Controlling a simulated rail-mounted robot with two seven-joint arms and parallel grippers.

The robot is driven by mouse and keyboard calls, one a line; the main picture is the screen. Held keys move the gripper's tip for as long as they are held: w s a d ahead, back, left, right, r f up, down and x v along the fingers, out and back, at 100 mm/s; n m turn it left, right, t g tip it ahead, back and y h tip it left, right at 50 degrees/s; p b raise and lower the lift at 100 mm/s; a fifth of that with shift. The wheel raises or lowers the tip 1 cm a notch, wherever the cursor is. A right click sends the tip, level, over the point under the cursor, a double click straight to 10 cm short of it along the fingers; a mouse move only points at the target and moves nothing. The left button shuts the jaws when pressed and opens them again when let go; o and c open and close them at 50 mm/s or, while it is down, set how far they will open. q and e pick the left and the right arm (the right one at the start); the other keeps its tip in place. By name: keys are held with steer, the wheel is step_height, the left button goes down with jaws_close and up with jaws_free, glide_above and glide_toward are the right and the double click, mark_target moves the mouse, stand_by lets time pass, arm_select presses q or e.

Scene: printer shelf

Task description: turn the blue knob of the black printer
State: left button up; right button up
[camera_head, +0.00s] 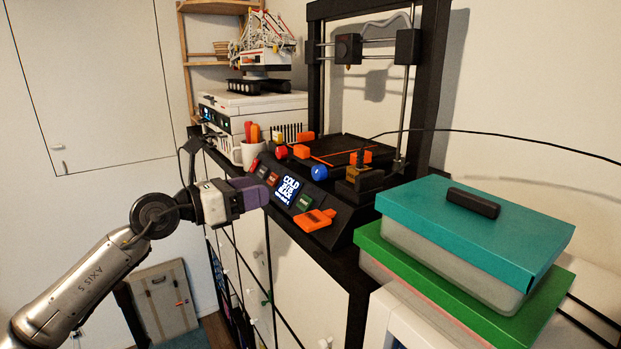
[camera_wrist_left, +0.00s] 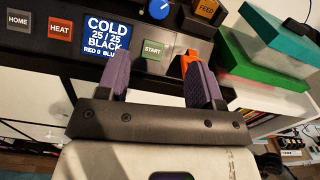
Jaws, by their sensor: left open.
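The black printer (camera_head: 345,214) stands on the shelf, with its sloped control panel facing my left arm. Its blue knob (camera_head: 319,172) sits at the panel's upper edge, right of the display (camera_head: 288,192). In the left wrist view the blue knob (camera_wrist_left: 159,8) is at the top edge, partly cut off, beyond the green START button (camera_wrist_left: 152,50). My left gripper (camera_head: 264,186) is open with purple fingers, in front of the panel's lower edge and apart from the knob. In the left wrist view nothing is between the fingers (camera_wrist_left: 158,76). My right gripper is not in view.
An orange tool (camera_head: 315,220) lies on the panel's right front, partly behind a finger in the wrist view. A red knob (camera_head: 281,152) and white mug (camera_head: 250,153) are left. Teal (camera_head: 470,225) and green boxes stand right. Free room lies before the shelf.

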mark_target(315, 174)
arm_select(q)
steer(key=p+x, duration=0.2)
steer(key=x, duration=0.4)
steer(key=p+x, duration=0.2)
steer(key=x, duration=0.4)
steer(key=shift+w+a+r, duration=0.15)
steer(key=shift+r, duration=0.05)
steer(key=shift+x, duration=0.9)
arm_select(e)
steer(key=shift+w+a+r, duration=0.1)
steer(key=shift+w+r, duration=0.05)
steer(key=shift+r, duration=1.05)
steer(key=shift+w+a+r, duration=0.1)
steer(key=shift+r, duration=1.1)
arm_select(q)
steer(key=shift+f, duration=0.15)
